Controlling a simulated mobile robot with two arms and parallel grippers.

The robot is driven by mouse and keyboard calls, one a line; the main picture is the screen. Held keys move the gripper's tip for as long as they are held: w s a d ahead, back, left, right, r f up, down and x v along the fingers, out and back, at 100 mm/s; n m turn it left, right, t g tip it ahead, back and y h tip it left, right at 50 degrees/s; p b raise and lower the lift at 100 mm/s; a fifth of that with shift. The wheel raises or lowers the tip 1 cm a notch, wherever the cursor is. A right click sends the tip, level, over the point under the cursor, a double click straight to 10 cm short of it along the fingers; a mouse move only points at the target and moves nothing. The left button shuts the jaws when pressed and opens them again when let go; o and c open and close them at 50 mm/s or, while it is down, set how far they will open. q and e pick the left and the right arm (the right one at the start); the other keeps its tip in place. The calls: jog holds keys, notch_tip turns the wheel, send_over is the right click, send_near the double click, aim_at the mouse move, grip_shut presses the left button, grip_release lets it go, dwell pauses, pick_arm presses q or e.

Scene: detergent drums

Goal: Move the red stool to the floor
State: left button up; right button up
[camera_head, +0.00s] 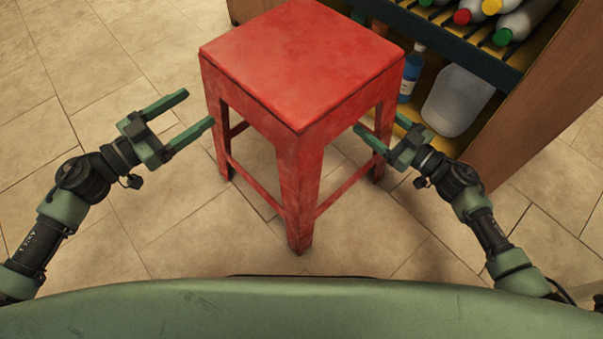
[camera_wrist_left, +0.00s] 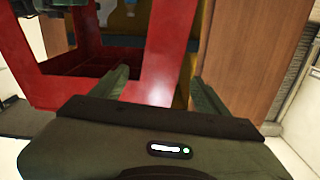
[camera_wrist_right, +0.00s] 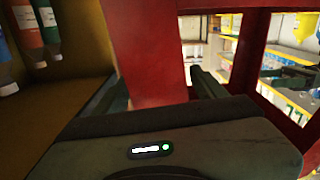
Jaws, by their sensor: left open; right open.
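The red stool (camera_head: 300,62) stands upright in front of the shelf unit, square seat up; I cannot tell for certain that its feet touch the floor (camera_head: 180,230). My left gripper (camera_head: 200,106) is open at the stool's left side, its fingertips close to the left leg. In the left wrist view a red leg (camera_wrist_left: 166,55) shows ahead between the open fingers. My right gripper (camera_head: 378,122) is open at the right leg. In the right wrist view a red leg (camera_wrist_right: 150,55) stands between the spread fingers; I see no grip on it.
A wooden shelf unit (camera_head: 535,110) stands close behind and right of the stool. It holds several bottles on a rack, a blue bottle (camera_head: 411,72) and a translucent jug (camera_head: 457,100). Tiled floor is clear at left and in front.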

jog(key=shift+d, duration=0.1)
jog(key=shift+s+d, duration=0.2)
jog(key=shift+s, duration=0.05)
pick_arm(q)
jog(key=v, duration=0.2)
jog(key=shift+s+a, duration=0.2)
jog(key=shift+a, duration=0.05)
pick_arm(e)
jog(key=v, duration=1.1)
jog(key=shift+s, duration=0.1)
